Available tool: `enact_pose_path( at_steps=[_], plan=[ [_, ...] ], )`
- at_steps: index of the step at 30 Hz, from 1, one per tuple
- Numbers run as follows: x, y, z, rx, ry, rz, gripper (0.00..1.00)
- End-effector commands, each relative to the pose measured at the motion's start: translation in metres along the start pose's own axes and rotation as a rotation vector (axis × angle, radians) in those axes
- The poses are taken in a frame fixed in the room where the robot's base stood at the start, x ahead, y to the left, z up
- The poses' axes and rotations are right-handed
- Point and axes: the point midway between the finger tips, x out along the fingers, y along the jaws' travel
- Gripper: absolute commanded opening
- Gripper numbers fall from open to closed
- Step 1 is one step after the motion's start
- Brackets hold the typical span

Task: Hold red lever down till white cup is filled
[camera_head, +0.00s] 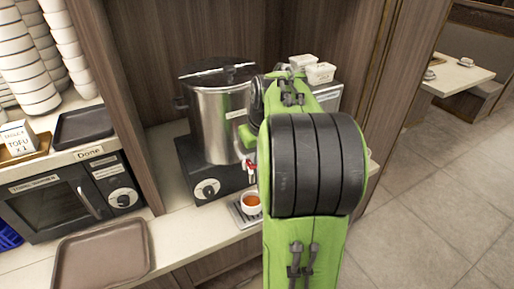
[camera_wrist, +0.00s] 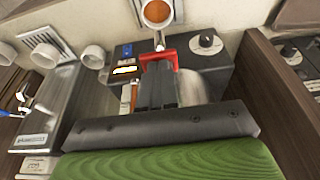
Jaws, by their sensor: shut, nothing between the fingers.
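The white cup (camera_head: 251,204) sits on a metal drip tray (camera_head: 236,217) in front of the steel pot (camera_head: 213,125). It holds orange-brown liquid; the cup (camera_wrist: 157,24) also shows at the top of the wrist view. The red lever (camera_head: 251,164) is on the pot's tap, above the cup. In the wrist view the red lever (camera_wrist: 158,56) lies right at the tips of my gripper (camera_wrist: 160,72). My gripper is shut with nothing held, and its tips look against the lever. Exact contact and lever angle are unclear. My arm hides the gripper in the head view.
A second dispenser (camera_wrist: 45,112) with a blue lever and white cups (camera_wrist: 94,56) stands to the left in the wrist view. A brown tray (camera_head: 105,254) lies on the counter near a toaster oven (camera_head: 60,205). A wooden panel (camera_head: 125,110) stands left of the pot.

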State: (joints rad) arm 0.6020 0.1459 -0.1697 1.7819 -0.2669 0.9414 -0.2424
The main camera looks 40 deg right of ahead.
Motion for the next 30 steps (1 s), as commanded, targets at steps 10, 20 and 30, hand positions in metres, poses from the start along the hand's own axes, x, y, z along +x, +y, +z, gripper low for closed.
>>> enact_pose_path(
  at_steps=[10,20,30],
  plan=[
    [0.002,0.0,0.001,0.0,0.016,0.0,0.0],
    [0.019,0.0,0.016,0.0,0.212,0.001,0.0],
    [0.015,0.0,0.017,-0.001,0.258,-0.001,0.0]
  ],
)
